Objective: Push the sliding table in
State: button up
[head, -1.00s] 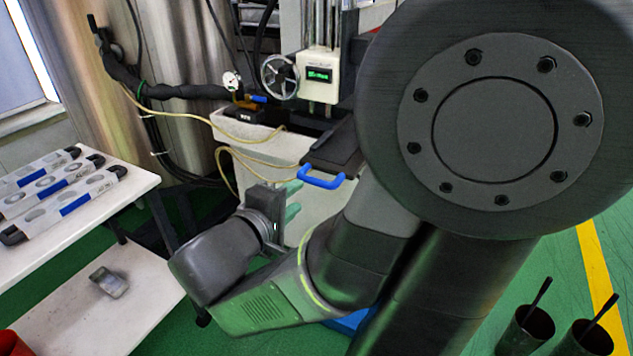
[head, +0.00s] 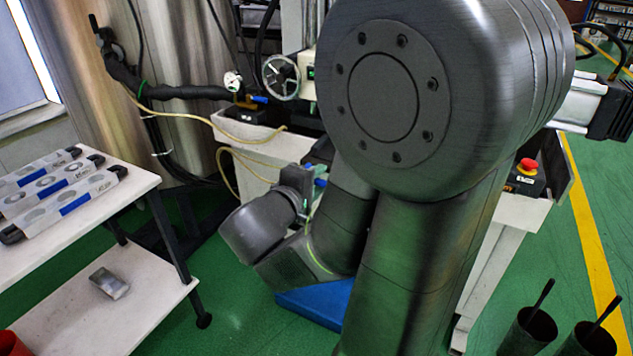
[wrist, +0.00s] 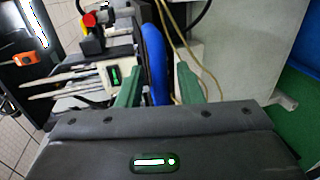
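The sliding table's blue handle (wrist: 155,60) stands between my gripper's two green fingers in the wrist view, with a small gap visible on the right finger's side. My gripper (wrist: 159,88) is open around the handle. In the head view only a small blue piece of the handle (head: 321,183) shows beside my gripper (head: 308,190). The dark sliding table (head: 321,151) is mostly hidden behind my arm, so how far out it stands cannot be told.
The machine's white base (head: 255,150) stands behind, with a handwheel (head: 281,77) above. A red emergency button (head: 528,166) and dark cups (head: 527,330) are at right. A blue object (head: 318,302) lies on the floor.

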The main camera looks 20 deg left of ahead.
jog(key=shift+w, duration=0.2)
jog(key=shift+c, duration=0.4)
grip_shut()
